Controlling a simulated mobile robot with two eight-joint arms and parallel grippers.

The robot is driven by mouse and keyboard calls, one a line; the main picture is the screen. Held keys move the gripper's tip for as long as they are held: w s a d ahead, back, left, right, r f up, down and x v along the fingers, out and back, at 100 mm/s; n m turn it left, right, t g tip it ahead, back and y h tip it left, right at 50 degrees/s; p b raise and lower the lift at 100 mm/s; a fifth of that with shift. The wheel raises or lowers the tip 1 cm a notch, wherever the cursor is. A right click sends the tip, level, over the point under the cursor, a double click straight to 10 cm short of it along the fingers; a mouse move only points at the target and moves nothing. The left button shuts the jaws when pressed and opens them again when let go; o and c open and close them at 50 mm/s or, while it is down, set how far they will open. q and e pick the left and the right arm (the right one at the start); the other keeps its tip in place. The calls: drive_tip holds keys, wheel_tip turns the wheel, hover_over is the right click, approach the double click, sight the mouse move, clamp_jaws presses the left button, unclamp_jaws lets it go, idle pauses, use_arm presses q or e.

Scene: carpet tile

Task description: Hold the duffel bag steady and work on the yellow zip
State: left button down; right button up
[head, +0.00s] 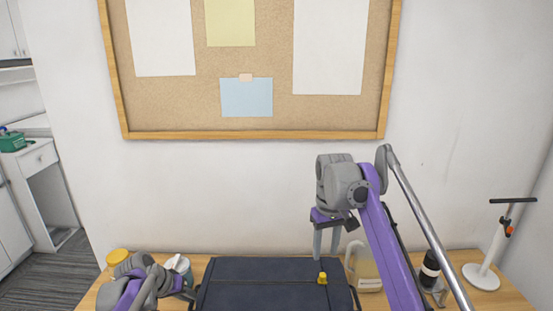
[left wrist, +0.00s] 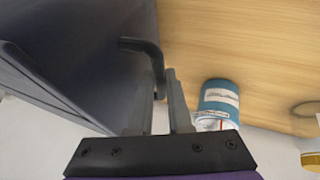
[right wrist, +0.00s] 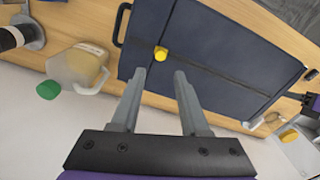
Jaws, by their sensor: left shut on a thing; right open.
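The dark navy duffel bag (head: 262,285) lies on the wooden table at the bottom of the head view. Its zip line runs along the top in the right wrist view, with the yellow zip pull (right wrist: 160,53) near one end; the pull also shows in the head view (head: 322,278). My left gripper (left wrist: 162,82) is shut on the black handle (left wrist: 140,45) at the bag's left end. My right gripper (right wrist: 159,75) is open and empty above the bag, its fingers pointing down near the yellow pull, apart from it.
A clear jug (right wrist: 82,68) with a green cap stands just right of the bag. Beyond it are a dark bottle (head: 430,268) and a white stand (head: 483,276). A blue-and-white can (left wrist: 220,98) stands near my left gripper. The wall with a pinboard (head: 250,134) rises behind.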

sight(324, 274)
drive_tip(key=shift+m, duration=1.2)
drive_tip(key=shift+f+m, duration=0.1)
drive_tip(key=shift+m, duration=0.3)
drive_tip(key=shift+f, duration=3.85)
drive_tip(key=shift+c, duration=0.3)
drive_tip(key=shift+d, duration=0.1)
clamp_jaws()
